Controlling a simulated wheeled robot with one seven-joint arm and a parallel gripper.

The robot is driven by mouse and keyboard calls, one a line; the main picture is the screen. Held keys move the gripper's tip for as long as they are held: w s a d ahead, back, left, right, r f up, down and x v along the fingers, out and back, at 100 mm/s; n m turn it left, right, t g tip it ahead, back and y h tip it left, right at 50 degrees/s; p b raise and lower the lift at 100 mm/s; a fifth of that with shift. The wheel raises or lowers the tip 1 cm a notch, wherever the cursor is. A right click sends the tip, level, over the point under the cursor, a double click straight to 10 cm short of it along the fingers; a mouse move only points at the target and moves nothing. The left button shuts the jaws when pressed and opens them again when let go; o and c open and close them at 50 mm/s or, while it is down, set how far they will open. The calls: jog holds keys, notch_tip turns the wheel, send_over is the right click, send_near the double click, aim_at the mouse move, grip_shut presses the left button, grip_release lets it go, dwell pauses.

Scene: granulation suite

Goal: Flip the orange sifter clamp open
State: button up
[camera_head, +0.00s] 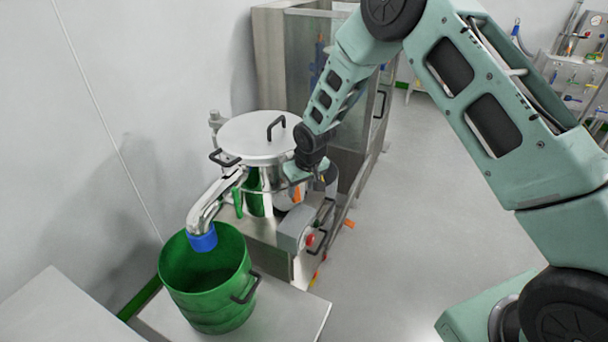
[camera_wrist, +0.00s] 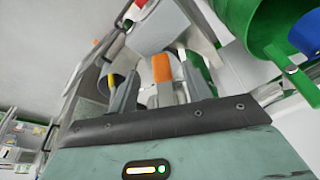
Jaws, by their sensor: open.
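The orange sifter clamp (camera_head: 297,193) shows as a small orange piece on the front of the steel sifter (camera_head: 258,138), below its round lid. In the wrist view the orange clamp (camera_wrist: 162,68) stands between my two grey fingers, with a gap on each side. My gripper (camera_wrist: 160,84) is open and pointed at the clamp. In the head view my gripper (camera_head: 300,178) is at the sifter's right side, just below the lid's rim. I cannot tell whether a finger touches the clamp.
A green bin (camera_head: 207,285) stands at the front left under the sifter's blue-ended spout (camera_head: 203,240). A grey control box with a red button (camera_head: 310,240) sits just below my gripper. A glass-sided cabinet (camera_head: 290,55) stands behind.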

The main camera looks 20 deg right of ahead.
jog(key=b+v, duration=0.2)
jog(key=v, duration=1.5)
jog(key=shift+b, duration=0.3)
jog(key=shift+w+a+r, duration=0.1)
jog(key=shift+r, duration=0.05)
